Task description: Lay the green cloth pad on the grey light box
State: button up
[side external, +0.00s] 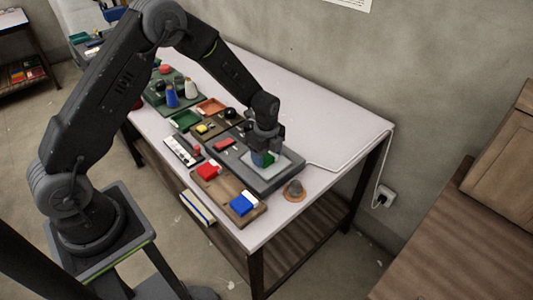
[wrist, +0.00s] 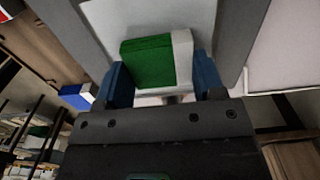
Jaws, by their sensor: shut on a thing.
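The green cloth pad (wrist: 150,62), with a white band along one side, is between the blue fingertips of my gripper (wrist: 164,82) in the wrist view. My gripper (side external: 263,157) is shut on it, pointing down over the pale panel of the grey light box (side external: 262,182) in the side view. Only a small part of the green pad (side external: 269,159) shows there. In the wrist view the light box's pale panel and grey frame (wrist: 236,38) lie behind the pad. I cannot tell whether the pad touches the panel.
A wooden board (side external: 226,191) in front of the light box holds a red pad (side external: 208,170) and a blue pad (side external: 242,204). A grey knob-like thing (side external: 295,188) on an orange base stands near the right corner. A white cable (side external: 345,164) crosses the clear right side of the table.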

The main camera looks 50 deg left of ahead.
aim_at(267, 156)
jog(key=o, duration=0.9)
jog(key=shift+f, duration=0.1)
notch_tip(267, 156, up, 12)
jog(key=r, duration=0.1)
jog(key=s+d+r+n+t, duration=0.25)
jog(key=s+r+n, duration=0.55)
jog(key=s+r, duration=0.4)
jog(key=s+r+n+t, duration=0.3)
jog(key=s+r+n, duration=0.1)
jog(key=s+n, duration=0.6)
jog(key=shift+s, duration=1.8)
jog(key=shift+r, duration=0.1)
